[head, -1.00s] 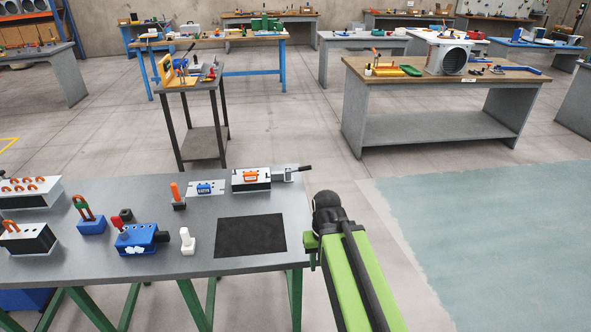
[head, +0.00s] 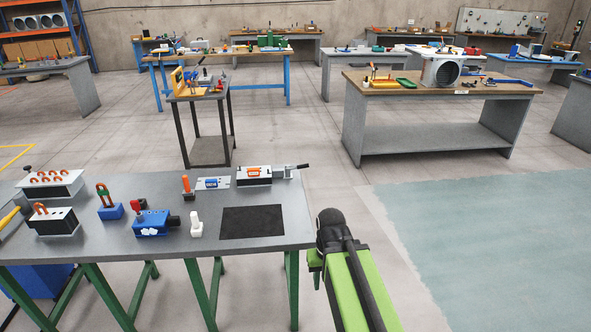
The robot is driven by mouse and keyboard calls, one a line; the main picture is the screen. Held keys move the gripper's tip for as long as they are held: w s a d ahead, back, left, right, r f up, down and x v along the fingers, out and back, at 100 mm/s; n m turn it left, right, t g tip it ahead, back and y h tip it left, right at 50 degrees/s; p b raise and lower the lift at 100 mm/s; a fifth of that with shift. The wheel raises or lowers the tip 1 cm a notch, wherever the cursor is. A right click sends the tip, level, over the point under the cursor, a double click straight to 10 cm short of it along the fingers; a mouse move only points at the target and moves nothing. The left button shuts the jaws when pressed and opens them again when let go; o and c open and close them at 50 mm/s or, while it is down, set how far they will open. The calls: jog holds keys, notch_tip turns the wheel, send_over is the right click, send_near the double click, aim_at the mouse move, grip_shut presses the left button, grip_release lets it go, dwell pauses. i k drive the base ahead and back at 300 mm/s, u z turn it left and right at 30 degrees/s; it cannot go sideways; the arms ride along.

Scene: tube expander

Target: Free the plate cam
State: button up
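No part is labelled as the plate cam, and I cannot tell which one it is. On the near grey bench (head: 100,255) in the head view, a white plate with a blue part (head: 212,183) lies toward the back. Right beside it is a white-and-black block with an orange part (head: 254,174) and a dark lever handle (head: 296,167) on its right. A blue block with a red knob (head: 151,223) stands nearer the front. My green arm reaches in from the bottom right, off the bench's right edge. My gripper's fingers do not show.
An orange-handled upright piece (head: 187,188), a white piece (head: 197,226), a blue block with a looped shackle (head: 108,206) and white-and-black blocks (head: 53,220) crowd the bench's left and middle. A black mat (head: 252,221) is bare. Open floor lies right of the bench.

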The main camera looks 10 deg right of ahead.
aim_at(305, 165)
jog(key=u, duration=1.45)
jog(key=i, duration=1.3)
jog(key=z, duration=1.4)
jog(key=i, duration=1)
jog(key=u, duration=0.05)
